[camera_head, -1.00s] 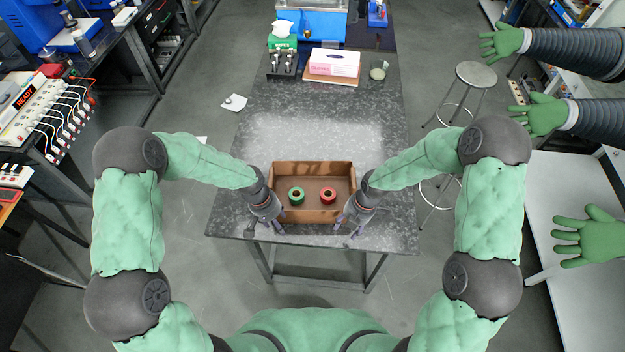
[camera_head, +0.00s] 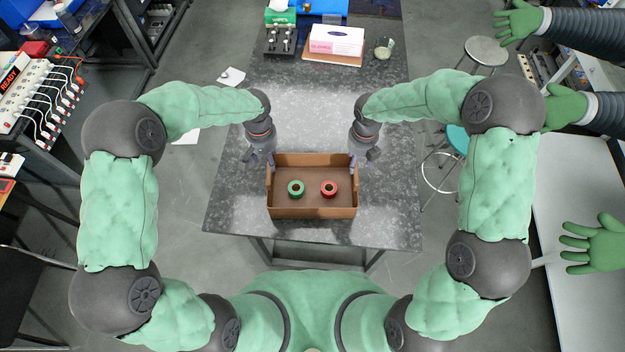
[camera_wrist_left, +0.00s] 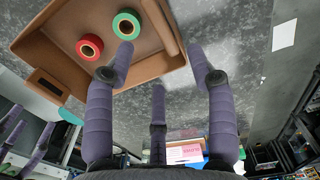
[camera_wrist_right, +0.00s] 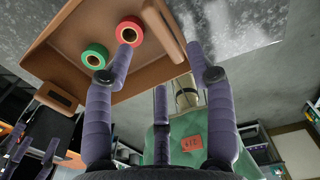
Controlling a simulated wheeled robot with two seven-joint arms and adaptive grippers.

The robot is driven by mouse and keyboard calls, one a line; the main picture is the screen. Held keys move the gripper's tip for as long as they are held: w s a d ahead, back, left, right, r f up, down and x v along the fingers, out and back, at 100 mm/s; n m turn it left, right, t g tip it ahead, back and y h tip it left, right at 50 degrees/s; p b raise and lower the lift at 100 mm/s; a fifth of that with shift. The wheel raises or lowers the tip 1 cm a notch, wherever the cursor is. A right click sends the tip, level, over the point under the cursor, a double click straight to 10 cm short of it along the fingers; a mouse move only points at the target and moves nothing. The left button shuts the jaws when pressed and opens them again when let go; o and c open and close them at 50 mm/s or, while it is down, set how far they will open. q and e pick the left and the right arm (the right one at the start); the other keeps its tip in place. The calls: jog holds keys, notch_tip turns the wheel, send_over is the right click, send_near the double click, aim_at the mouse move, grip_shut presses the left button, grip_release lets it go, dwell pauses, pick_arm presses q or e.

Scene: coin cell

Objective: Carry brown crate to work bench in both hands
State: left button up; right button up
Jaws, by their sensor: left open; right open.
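The brown crate (camera_head: 312,212) sits upright on the dark speckled work bench (camera_head: 235,205), near its front edge. A green roll (camera_head: 296,189) and a red roll (camera_head: 329,189) lie inside it. My left gripper (camera_head: 258,158) is open at the crate's back left corner. My right gripper (camera_head: 363,156) is open at the back right corner. In the left wrist view the crate (camera_wrist_left: 150,69) shows between the spread fingers, and in the right wrist view the crate (camera_wrist_right: 150,75) does too. Neither gripper holds it; I cannot tell whether any finger touches it.
A pink and white box (camera_head: 336,40), a glass jar (camera_head: 384,48) and a rack of dark items (camera_head: 286,42) stand at the bench's far end. The middle of the bench is clear. A round stool (camera_head: 486,51) stands to the right. A side table with cables (camera_head: 40,100) is at left.

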aim_at(270, 172)
pick_arm(q)
jog(key=shift+s+r, duration=0.15)
jog(key=shift+s, duration=0.3)
pick_arm(e)
jog(key=shift+s+r, duration=0.15)
jog(key=shift+s, duration=0.3)
pick_arm(q)
jog(key=shift+w+f, duration=0.1)
jog(key=shift+f, duration=0.1)
pick_arm(e)
jog(key=shift+w+f, duration=0.1)
jog(key=shift+f, duration=0.1)
pick_arm(q)
notch_tip(270, 172, down, 11)
jog(key=shift+w+r, duration=0.15)
pick_arm(e)
notch_tip(270, 172, down, 11)
jog(key=shift+w+r, duration=0.15)
pick_arm(q)
grip_shut()
pick_arm(e)
grip_shut()
